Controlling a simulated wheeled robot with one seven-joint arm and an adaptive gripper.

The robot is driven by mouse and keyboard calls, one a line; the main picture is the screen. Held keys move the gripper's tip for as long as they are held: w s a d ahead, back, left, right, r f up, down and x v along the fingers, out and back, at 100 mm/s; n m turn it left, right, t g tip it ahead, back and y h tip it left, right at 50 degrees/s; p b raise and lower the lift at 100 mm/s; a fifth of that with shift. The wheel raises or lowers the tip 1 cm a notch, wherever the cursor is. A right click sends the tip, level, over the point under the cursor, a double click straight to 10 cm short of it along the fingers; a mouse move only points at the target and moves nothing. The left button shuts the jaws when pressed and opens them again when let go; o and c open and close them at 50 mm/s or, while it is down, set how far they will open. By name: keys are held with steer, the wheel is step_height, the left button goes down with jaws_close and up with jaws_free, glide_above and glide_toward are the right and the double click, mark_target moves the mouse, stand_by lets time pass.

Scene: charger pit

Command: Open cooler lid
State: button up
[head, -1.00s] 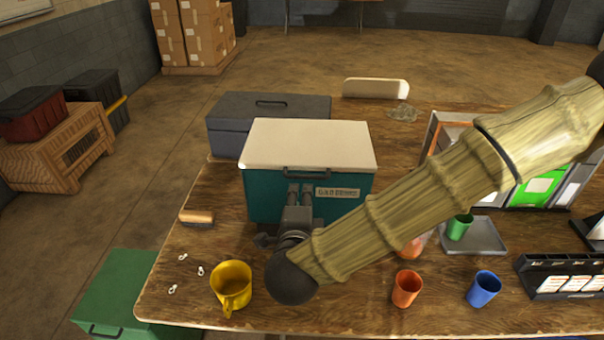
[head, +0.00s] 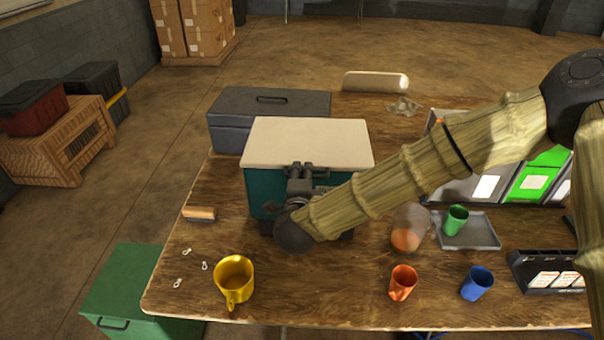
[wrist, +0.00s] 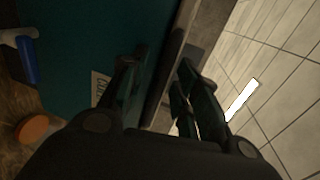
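The teal cooler (head: 262,195) stands on the table with its cream lid (head: 305,140) lying flat and closed. My gripper (head: 302,170) is at the cooler's front, just under the lid's front edge, and it hides most of the handle there. In the wrist view my gripper's fingers (wrist: 160,72) are spread apart, one over the teal front and one on the lid side. The lid's edge (wrist: 176,62) runs close to and between the fingers. I cannot tell whether they touch it.
A grey toolbox (head: 230,104) stands behind the cooler. A yellow mug (head: 234,277), a brush (head: 199,214), an orange cup (head: 403,283) and a blue cup (head: 477,284) are on the table (head: 340,290). A grey tray (head: 478,232) holds a green cup (head: 456,219).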

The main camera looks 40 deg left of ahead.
jaws_close()
stand_by(0.3)
